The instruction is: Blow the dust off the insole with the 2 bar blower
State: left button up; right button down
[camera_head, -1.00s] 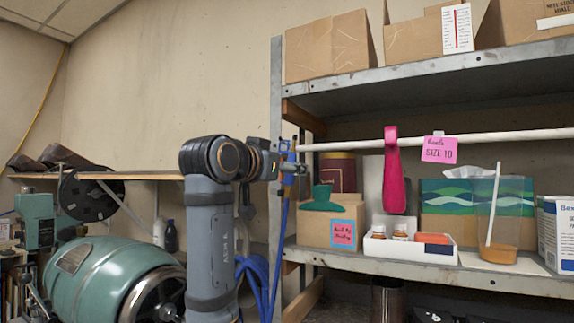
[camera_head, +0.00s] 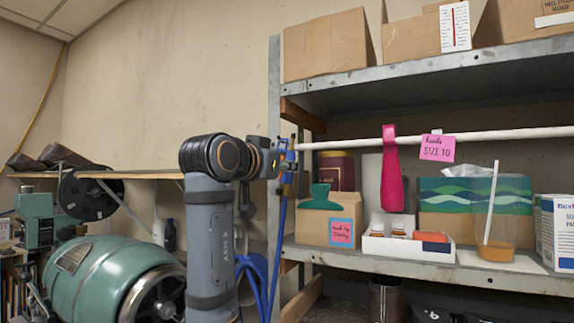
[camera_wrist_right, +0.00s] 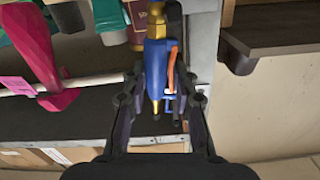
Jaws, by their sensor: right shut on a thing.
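The blue blower (camera_head: 287,157) stands at the left post of the shelf, with a blue hose running down below it. My right gripper (camera_head: 279,158) is at the blower and shut on it. In the right wrist view, the blower (camera_wrist_right: 156,62) sits between the two dark fingers of my right gripper (camera_wrist_right: 158,85). It has a brass nozzle and an orange lever. Its pressure marking cannot be read. I see no insole in these views. My left gripper is out of view.
The metal shelf (camera_head: 420,262) right of the blower holds a white tray, boxes and a cup. A pink shoehorn (camera_head: 392,175) hangs from a white rail (camera_head: 480,136). A green machine (camera_head: 100,280) stands at lower left. The wall above my right arm is bare.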

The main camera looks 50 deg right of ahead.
jog(key=shift+r, duration=0.1)
dwell(0.3)
jog(key=shift+r+p, duration=0.55)
jog(key=b+v, duration=0.2)
jog(key=v, duration=1.1)
jog(key=shift+w, duration=0.2)
dwell(0.6)
jog(key=shift+a, duration=0.1)
